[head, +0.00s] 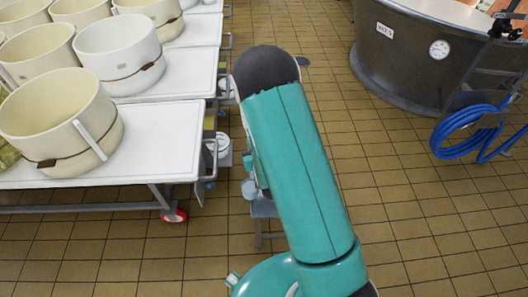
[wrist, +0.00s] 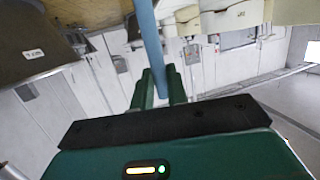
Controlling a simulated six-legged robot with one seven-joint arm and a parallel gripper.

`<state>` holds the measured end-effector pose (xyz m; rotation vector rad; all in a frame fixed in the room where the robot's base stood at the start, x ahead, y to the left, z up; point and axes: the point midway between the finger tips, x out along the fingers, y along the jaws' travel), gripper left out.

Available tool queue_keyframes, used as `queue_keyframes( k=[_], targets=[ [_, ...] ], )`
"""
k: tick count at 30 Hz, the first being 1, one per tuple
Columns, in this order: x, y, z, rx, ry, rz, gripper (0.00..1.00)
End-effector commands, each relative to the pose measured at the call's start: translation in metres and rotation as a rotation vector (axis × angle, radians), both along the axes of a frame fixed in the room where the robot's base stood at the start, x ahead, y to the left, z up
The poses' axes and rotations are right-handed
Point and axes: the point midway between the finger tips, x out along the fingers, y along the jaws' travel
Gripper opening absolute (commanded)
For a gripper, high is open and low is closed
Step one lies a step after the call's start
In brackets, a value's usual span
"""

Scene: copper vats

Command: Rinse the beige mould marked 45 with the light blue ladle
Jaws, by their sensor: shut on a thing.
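Several beige and cream round moulds stand on white tables at the left in the head view; the nearest beige mould (head: 75,133) is at the front table's edge. No mark 45 can be read on any of them. My gripper (wrist: 161,80) is shut on the light blue handle of the ladle (wrist: 150,38), which runs up between the dark green fingers in the wrist view. The ladle's bowl cannot be made out there. In the head view my teal arm hides most of the gripper, right of the tables and apart from the moulds.
The white front table (head: 150,165) has a red caster (head: 174,215). A white bucket (head: 221,147) is beside the tables. A large dark vat (head: 405,62) with a gauge stands at the back right, near a coiled blue hose (head: 452,130). The tiled floor between is mostly clear.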

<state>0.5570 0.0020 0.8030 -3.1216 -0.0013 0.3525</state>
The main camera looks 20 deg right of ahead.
Motion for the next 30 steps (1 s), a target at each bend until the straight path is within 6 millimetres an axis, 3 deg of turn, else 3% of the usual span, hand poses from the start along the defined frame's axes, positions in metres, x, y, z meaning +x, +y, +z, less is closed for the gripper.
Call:
queue_keyframes(
  k=[21,30],
  targets=[
    [0.001,0.0,0.134,0.001,-0.014,-0.001,0.0],
    [0.001,0.0,0.179,0.001,-0.012,-0.001,0.0]
  ],
)
